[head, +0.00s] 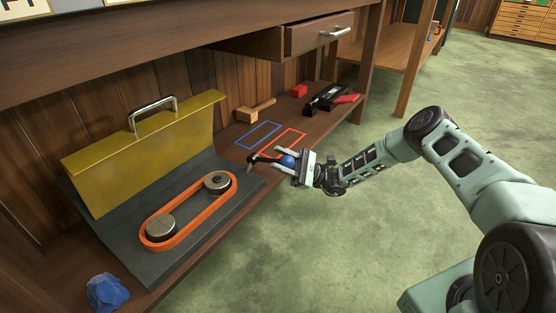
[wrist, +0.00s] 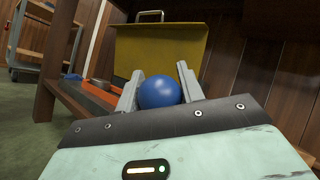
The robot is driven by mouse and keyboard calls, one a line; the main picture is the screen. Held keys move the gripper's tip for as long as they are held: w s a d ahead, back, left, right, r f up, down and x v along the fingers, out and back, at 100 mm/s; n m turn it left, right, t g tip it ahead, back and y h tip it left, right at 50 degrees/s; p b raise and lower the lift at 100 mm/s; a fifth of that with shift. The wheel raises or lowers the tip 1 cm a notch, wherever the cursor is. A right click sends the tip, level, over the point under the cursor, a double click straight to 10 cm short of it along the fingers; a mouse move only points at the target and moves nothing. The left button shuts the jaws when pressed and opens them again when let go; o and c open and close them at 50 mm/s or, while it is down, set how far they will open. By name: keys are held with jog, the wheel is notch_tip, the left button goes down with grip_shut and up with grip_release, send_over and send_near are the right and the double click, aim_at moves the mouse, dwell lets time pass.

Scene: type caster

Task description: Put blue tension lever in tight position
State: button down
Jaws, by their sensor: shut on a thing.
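The tension lever has a blue ball knob (head: 289,161) and a dark arm (head: 265,159) that reaches left to the right corner of the grey machine base (head: 120,245). My gripper (head: 284,158) is shut on the knob. In the wrist view the blue knob (wrist: 160,92) sits between the two grey fingers of my gripper (wrist: 159,88). An orange belt (head: 188,212) runs around two metal pulleys on the base. The yellow cover (head: 150,140) with a metal handle stands raised behind them. The lever's pivot is too small to make out clearly.
The machine stands on a low wooden shelf. A blue outline (head: 258,135) and a red outline (head: 283,143) mark the shelf right of it. A wooden mallet (head: 256,111), red block (head: 299,91) and dark tools lie behind. A blue cloth (head: 107,292) lies front left. Green floor is clear.

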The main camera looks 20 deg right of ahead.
jog(key=shift+s+d+f+n+g+y+b, duration=0.15)
jog(key=shift+f+n+g+y+b, duration=0.15)
jog(key=shift+f+n+b, duration=0.25)
jog(key=c, duration=0.9)
grip_release()
jog(key=b+v, duration=0.8)
jog(key=v, duration=0.9)
jog(key=shift+d+f+b, duration=0.2)
jog(key=shift+b, duration=0.15)
jog(key=shift+a, duration=0.1)
